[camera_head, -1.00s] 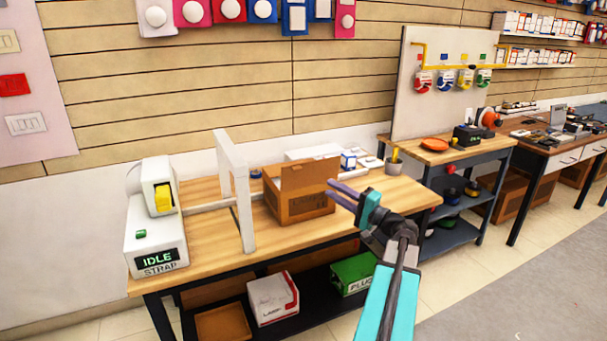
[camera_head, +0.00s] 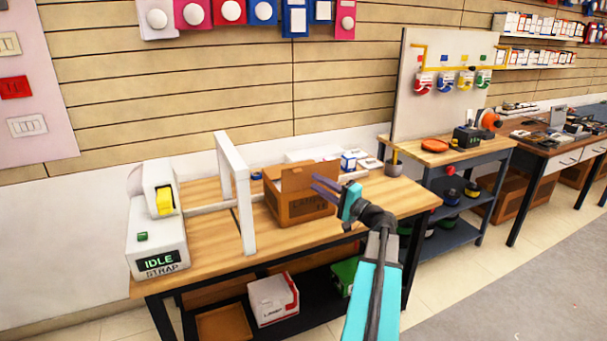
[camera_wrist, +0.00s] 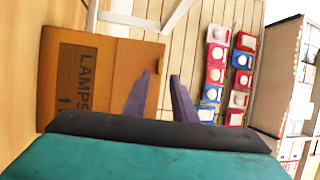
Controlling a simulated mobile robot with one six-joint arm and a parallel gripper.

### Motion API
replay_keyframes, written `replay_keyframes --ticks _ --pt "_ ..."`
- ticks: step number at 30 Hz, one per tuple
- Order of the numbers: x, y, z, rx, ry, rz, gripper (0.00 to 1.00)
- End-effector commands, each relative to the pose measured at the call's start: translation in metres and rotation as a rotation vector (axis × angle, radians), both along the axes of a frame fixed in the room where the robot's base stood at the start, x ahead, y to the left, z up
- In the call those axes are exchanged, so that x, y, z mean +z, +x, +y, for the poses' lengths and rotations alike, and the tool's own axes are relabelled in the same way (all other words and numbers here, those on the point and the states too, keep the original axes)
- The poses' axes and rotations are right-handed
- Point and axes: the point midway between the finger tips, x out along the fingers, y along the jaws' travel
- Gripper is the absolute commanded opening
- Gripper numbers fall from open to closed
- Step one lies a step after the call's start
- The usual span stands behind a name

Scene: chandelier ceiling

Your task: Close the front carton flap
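The brown carton (camera_head: 300,208) stands on the wooden workbench, right of the white strapping frame. One flap (camera_head: 310,176) stands up at its back in the head view. In the wrist view, the carton (camera_wrist: 85,90) fills the left side, with "LAMPS" printed on it. My gripper (camera_head: 325,186) is at the carton's right side, level with its upper part. Its two purple fingers (camera_wrist: 160,95) are apart with nothing between them, so it is open. I cannot tell whether a finger touches the carton. The front flap's position is not clear.
The strapping machine (camera_head: 158,240) with its "IDLE" display and the white frame (camera_head: 243,200) stand left of the carton. Small white boxes (camera_head: 350,160) and a grey pot (camera_head: 394,168) are behind and right. The bench front (camera_head: 290,240) is clear.

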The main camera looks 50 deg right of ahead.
Motion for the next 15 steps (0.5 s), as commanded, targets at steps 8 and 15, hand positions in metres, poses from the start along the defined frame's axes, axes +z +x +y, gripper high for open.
replay_keyframes --ticks 8,15 --pt "0.008 0.041 -0.001 0.001 0.000 0.000 0.25" --pt "0.011 0.066 0.000 0.000 0.000 -0.001 0.25"
